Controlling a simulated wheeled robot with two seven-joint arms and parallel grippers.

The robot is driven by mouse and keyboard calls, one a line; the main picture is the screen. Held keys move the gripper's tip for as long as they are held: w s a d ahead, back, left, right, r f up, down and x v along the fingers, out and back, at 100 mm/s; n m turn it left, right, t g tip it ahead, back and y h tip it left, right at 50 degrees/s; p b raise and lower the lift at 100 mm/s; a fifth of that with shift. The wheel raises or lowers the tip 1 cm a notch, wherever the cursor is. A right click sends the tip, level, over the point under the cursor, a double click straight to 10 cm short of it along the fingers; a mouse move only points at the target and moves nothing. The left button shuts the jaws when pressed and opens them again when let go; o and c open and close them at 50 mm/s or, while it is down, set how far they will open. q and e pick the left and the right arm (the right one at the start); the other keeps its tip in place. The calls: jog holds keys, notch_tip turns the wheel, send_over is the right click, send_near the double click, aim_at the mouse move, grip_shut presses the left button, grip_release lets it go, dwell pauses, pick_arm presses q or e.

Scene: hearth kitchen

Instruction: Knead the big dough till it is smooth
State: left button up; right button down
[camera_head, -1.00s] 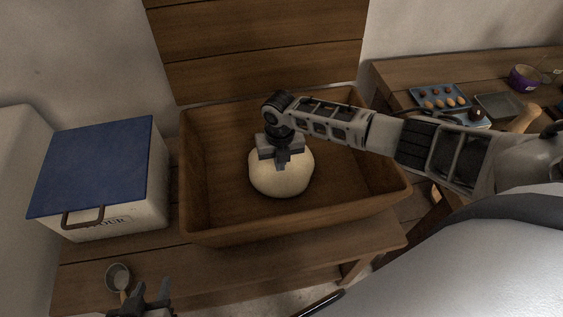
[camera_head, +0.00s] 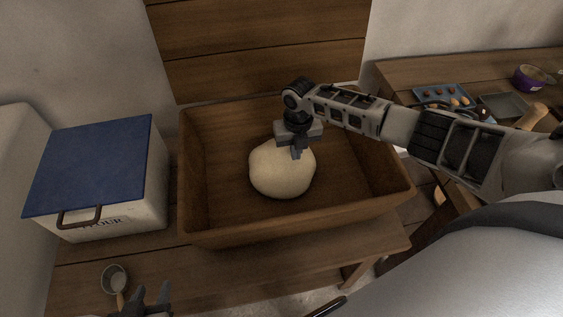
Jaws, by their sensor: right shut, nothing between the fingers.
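The big dough (camera_head: 279,172) is a pale, rounded ball. It sits on the floor of the wooden trough (camera_head: 222,234), near the middle. Its visible surface looks fairly even. My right gripper (camera_head: 297,154) is shut and empty, pointing down at the dough's upper right side. I cannot tell whether its tips touch the dough. My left gripper (camera_head: 150,297) shows only in part at the bottom edge, in front of the bench and away from the trough. Two fingers stand apart there with nothing seen between them.
A white flour bin (camera_head: 112,215) with a blue lid stands left of the trough. A small metal scoop (camera_head: 114,279) lies on the bench front. On the right table are an egg tray (camera_head: 440,93), a grey pan (camera_head: 501,106) and a purple bowl (camera_head: 528,78).

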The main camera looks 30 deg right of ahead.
jog(key=shift+d, duration=0.1)
dwell(0.4)
jog(key=shift+f+b, duration=0.5)
jog(key=shift+f, duration=0.05)
jog(key=shift+f+b, duration=0.35)
jog(key=shift+f, duration=0.4)
jog(key=shift+s+r, duration=0.1)
jog(key=shift+f+b, duration=0.2)
jog(key=shift+b, duration=0.1)
jog(key=shift+f, duration=0.15)
dwell(0.4)
jog(key=shift+f, duration=0.15)
dwell(0.4)
